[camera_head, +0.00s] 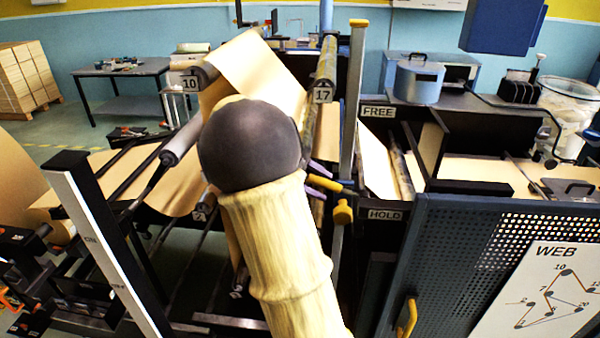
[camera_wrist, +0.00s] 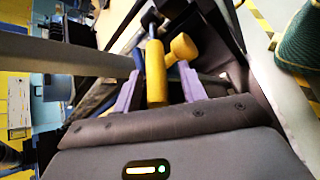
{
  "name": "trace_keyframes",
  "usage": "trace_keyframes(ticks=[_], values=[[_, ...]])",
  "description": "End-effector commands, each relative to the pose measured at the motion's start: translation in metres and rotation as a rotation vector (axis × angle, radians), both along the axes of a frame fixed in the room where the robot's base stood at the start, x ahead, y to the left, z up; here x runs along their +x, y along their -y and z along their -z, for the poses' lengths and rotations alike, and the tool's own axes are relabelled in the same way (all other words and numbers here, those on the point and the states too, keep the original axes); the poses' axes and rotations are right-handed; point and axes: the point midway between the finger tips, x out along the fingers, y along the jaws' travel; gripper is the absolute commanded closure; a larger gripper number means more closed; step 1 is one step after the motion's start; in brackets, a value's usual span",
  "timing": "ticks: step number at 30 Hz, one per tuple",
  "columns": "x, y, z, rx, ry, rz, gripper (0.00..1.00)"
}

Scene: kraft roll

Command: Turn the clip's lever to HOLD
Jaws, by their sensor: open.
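My gripper (camera_head: 332,179) is open beside the upright post, with its two purple fingers pointing right. In the wrist view my gripper (camera_wrist: 159,70) has a yellow handle (camera_wrist: 156,75) between its spread fingers. A rounded yellow knob (camera_wrist: 184,46) sits just beyond, near the right finger. In the head view a yellow part (camera_head: 349,190) shows at the fingertips, and a yellow knob (camera_head: 342,213) is just below. The FREE label (camera_head: 378,112) is above and the HOLD label (camera_head: 385,215) is below and to the right. My arm hides part of the machine.
Rollers marked 10 (camera_head: 190,83) and 17 (camera_head: 322,95) carry brown paper (camera_head: 262,75) close to my arm. A perforated dark panel (camera_head: 450,265) with a WEB diagram (camera_head: 553,295) stands at the lower right. A grey table (camera_head: 122,70) is at the back left.

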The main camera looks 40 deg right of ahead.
Motion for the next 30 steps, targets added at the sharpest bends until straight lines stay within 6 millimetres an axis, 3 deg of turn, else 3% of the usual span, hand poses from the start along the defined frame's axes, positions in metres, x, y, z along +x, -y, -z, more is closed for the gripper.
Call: trace_keyframes(ticks=[5,24,30], values=[[0.008,-0.014,-0.011,-0.001,0.004,-0.003,0.59],[0.050,-0.103,-0.085,0.001,0.002,-0.004,0.59],[0.057,-0.120,-0.099,0.001,-0.001,-0.001,0.59]])
